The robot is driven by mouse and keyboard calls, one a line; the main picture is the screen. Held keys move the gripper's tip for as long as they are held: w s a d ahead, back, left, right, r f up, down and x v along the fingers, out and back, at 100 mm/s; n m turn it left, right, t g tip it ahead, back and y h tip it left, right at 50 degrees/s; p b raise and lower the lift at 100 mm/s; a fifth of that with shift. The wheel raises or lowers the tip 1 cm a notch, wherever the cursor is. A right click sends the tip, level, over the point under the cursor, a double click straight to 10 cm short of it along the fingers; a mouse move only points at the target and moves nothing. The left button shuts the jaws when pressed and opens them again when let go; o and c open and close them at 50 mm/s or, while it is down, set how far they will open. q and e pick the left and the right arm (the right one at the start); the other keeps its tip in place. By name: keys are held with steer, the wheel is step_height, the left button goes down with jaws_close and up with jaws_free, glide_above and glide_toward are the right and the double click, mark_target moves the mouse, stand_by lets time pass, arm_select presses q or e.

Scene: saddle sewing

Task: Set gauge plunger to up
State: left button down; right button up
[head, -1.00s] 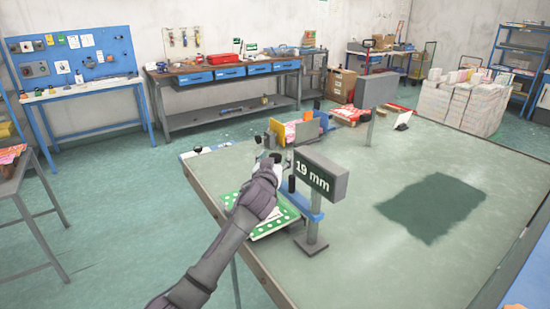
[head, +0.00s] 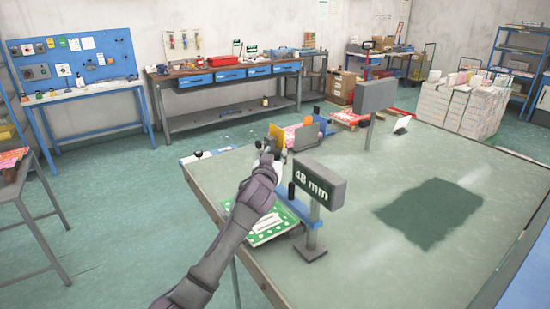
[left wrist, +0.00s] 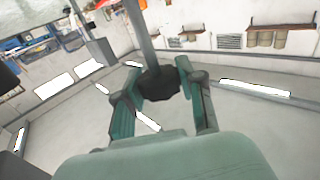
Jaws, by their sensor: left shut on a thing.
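The gauge has a dark display box (head: 318,186) that reads "48 mm". It stands on a grey post and base at the near left edge of the table. A blue bar (head: 297,208) reaches out beside it. My left gripper (head: 266,158) is just left of and above the display. In the left wrist view my left gripper (left wrist: 158,92) is shut on a black knob (left wrist: 158,84), apparently the plunger's, with a grey rod (left wrist: 147,40) running from it. The arm hides much of the plunger in the head view. My right gripper is not in view.
A green card with white marks (head: 262,238) lies under the arm at the table (head: 370,245) edge. Coloured holders (head: 303,135) stand just behind the gripper. A second grey box on a post (head: 375,96) stands farther back. The table's right part is clear apart from a dark patch.

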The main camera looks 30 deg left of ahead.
arm_select(q)
steer(key=c, duration=0.7)
jaws_free()
steer(key=shift+o, duration=0.2)
steer(key=shift+s+d+f, duration=0.1)
steer(key=shift+s, duration=0.15)
steer(key=v, duration=1.1)
steer(key=shift+s, duration=0.25)
